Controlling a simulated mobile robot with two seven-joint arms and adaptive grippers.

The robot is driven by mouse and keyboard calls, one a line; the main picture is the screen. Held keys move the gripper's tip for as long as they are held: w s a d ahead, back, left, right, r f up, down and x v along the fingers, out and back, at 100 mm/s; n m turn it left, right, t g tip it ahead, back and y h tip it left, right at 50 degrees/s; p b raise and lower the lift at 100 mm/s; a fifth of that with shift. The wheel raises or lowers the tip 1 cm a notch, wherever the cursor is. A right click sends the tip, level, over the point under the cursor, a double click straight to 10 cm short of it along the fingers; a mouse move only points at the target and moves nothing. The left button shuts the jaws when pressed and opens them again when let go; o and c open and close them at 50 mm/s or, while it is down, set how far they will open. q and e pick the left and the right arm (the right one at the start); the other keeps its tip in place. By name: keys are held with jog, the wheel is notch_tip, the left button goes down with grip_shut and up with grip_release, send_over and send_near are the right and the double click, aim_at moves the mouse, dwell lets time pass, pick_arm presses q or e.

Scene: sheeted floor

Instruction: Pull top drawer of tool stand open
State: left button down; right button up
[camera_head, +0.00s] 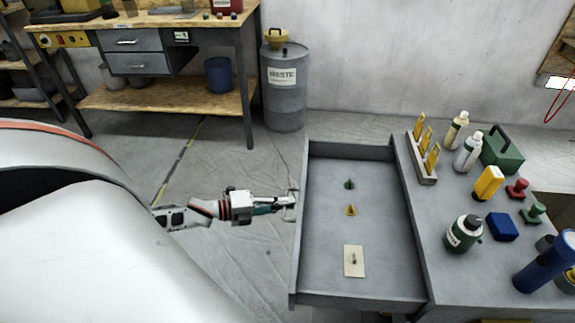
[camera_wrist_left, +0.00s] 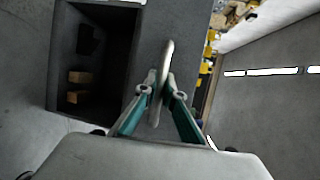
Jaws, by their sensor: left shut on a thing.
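The tool stand (camera_head: 446,285) is at the right of the head view, and its grey top drawer (camera_head: 325,268) stands pulled out to the left, with its inside showing. A green cone-like piece (camera_head: 349,184), a yellow one (camera_head: 351,209) and a pale card (camera_head: 354,261) lie in the drawer. My left gripper (camera_head: 290,203) is at the drawer's front panel, shut on its handle. The wrist view shows the pale handle (camera_wrist_left: 166,62) between the teal fingers (camera_wrist_left: 158,91). My right gripper is not in view.
Bottles, a green box (camera_head: 503,152), a blue block (camera_head: 502,227) and a blue torch (camera_head: 545,264) stand on the stand's top. A workbench (camera_head: 150,22) and a grey waste drum (camera_head: 284,103) are at the back. Floor left of the drawer is clear beyond my arm.

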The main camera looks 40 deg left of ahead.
pick_arm(q)
jog(key=c, duration=2.1)
grip_release()
jog(key=shift+c, duration=0.2)
jog(key=v, duration=1.2)
